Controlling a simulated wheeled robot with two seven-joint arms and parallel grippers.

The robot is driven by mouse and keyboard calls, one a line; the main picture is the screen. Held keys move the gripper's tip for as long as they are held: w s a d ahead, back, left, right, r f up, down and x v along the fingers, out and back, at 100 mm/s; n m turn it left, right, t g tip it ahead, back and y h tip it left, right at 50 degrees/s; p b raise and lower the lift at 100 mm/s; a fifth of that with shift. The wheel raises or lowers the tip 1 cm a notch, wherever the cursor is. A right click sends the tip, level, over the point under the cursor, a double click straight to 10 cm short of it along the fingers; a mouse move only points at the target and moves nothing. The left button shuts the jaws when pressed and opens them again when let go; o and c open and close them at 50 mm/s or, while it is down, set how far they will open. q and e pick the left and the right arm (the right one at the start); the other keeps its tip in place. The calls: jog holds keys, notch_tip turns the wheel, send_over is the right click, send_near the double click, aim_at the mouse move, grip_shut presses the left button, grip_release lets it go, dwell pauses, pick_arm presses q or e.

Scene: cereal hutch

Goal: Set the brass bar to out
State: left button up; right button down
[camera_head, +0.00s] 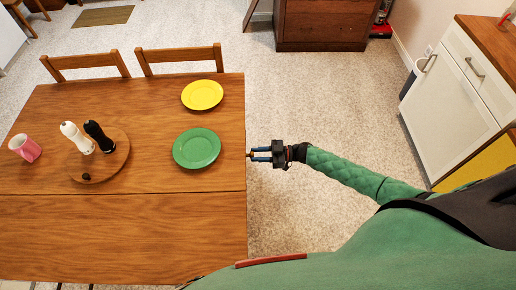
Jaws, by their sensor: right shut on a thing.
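The brass bar (249,155) shows only as a small brass-coloured tip at the right edge of the wooden table (150,235). My right gripper (254,154) reaches in from the right at that edge, beside the green plate. Its fingers point left and are shut on the small brass end. Most of the bar is hidden by the tabletop and the fingers, so I cannot tell how far it stands out. My left gripper is not in view.
On the table are a green plate (197,148), a yellow plate (202,95), a pink mug (25,148), and a round board (84,171) with white and black mills. Two chairs stand behind. A white cabinet (448,105) is at right. Carpet between is clear.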

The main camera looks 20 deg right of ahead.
jog(key=shift+s+a+f, duration=0.1)
jog(key=shift+s, duration=0.15)
jog(key=c, duration=1.1)
grip_release()
jog(key=shift+o, duration=0.2)
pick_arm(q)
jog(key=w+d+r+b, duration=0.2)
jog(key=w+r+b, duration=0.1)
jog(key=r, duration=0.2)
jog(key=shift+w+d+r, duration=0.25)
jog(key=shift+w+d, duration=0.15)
pick_arm(e)
jog(key=v, duration=0.8)
